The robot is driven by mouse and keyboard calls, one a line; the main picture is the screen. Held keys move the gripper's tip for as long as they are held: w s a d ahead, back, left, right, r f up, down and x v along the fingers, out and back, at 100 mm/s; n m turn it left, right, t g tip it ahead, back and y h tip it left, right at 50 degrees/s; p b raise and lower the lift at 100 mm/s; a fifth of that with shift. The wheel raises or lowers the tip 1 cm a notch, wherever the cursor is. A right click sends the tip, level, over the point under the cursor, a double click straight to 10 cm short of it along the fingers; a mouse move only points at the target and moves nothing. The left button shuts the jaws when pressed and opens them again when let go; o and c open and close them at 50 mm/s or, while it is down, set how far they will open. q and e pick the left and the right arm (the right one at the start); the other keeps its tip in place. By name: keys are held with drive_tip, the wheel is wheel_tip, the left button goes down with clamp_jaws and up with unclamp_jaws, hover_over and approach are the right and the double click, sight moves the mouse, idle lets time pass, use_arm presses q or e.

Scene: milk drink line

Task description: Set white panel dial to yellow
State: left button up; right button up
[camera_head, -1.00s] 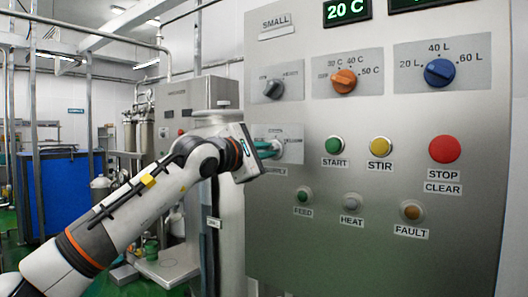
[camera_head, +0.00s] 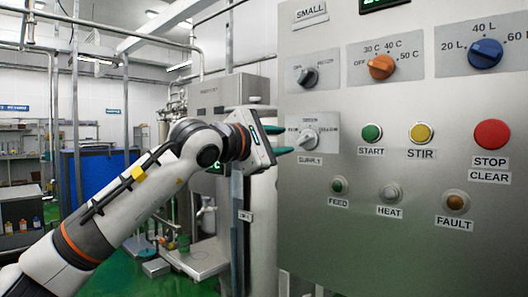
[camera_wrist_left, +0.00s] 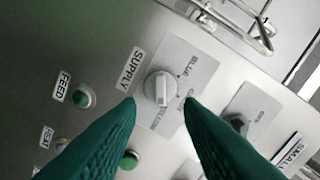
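The white dial (camera_head: 307,139) sits on the supply plate of the steel panel, above the SUPPLY label. It also shows in the left wrist view (camera_wrist_left: 160,88), between and beyond my fingertips. Its raised grip lies roughly level on the panel, along the line from blue to yellow; I cannot tell for sure which end is the pointer. The green mark is above it. My left gripper (camera_head: 286,138) is open, its green fingers apart and empty, just left of the dial. It faces the panel, and the fingers look clear of the dial. My right gripper is not in view.
Near the dial are the black dial (camera_head: 307,77), orange dial (camera_head: 381,67), blue dial (camera_head: 485,54) and the green START button (camera_head: 372,132). A metal rail (camera_wrist_left: 262,28) shows near the panel edge in the wrist view. The space left of the panel has pipes and machinery.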

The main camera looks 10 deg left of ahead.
use_arm(q)
drive_tip(key=b+v, duration=0.1)
drive_tip(key=v, duration=0.4)
drive_tip(key=shift+s, duration=0.15)
